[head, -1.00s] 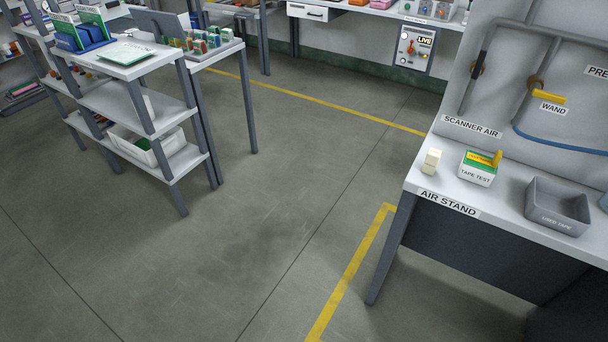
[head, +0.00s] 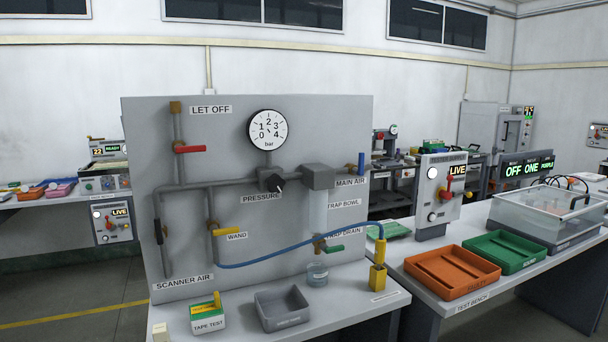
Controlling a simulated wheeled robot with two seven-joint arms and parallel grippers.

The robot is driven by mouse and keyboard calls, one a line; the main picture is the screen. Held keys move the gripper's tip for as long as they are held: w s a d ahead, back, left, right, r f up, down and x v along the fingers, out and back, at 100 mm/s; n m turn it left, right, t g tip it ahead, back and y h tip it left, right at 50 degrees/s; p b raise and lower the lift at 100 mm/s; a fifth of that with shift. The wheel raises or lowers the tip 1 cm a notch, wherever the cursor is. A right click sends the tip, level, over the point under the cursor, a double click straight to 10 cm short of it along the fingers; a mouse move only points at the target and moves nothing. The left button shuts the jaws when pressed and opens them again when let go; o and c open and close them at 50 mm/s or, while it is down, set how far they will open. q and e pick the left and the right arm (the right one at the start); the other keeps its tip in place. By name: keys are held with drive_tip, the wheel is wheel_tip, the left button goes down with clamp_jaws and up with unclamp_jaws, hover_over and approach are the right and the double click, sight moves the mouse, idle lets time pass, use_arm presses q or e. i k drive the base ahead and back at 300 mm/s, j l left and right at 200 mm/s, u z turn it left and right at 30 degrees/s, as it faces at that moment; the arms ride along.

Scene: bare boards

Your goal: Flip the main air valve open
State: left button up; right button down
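The main air valve has a blue lever (head: 361,163) that stands upright at the right edge of the grey pipe panel (head: 330,115). The "MAIN AIR" label (head: 350,183) sits just below and left of it. A grey block (head: 318,176) at the right end of the pipework is beside the lever. The pressure gauge (head: 268,130) is at the top of the panel, its needle too small to read surely. Neither of my grippers is in view.
Other handles on the panel are red (head: 190,149), yellow (head: 226,232), black (head: 158,231) and green (head: 334,248). A blue hose (head: 300,257) runs to a yellow wand (head: 380,250). A grey tray (head: 282,310) and tape test box (head: 208,317) stand on the bench in front.

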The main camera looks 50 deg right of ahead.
sight(359, 171)
drive_tip(key=l+z, duration=0.15)
drive_tip(key=z, duration=1.9)
